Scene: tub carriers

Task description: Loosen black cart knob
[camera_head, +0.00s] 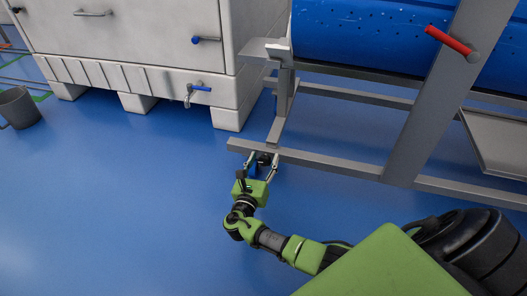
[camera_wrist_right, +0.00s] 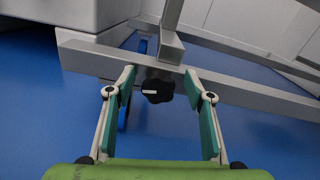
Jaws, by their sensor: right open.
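The black cart knob (camera_wrist_right: 157,91) is a lobed knob with a small white mark, under the grey cart frame (camera_wrist_right: 235,92) in the right wrist view. In the head view the knob (camera_head: 264,158) shows small and dark at the frame's lower bar. My right gripper (camera_wrist_right: 160,82) is open, with a finger on either side of the knob and visible gaps between. In the head view my right gripper (camera_head: 262,163) is at the end of the low bar. Whether the knob lies fully between the fingertips is hard to tell. My left gripper is not in view.
A blue drum (camera_head: 370,38) lies on the cart, with a red handle (camera_head: 447,39) on an upright. A large white tub (camera_head: 130,40) with a blue-handled valve (camera_head: 199,89) stands left. A grey bucket (camera_head: 18,107) is far left. The blue floor between is clear.

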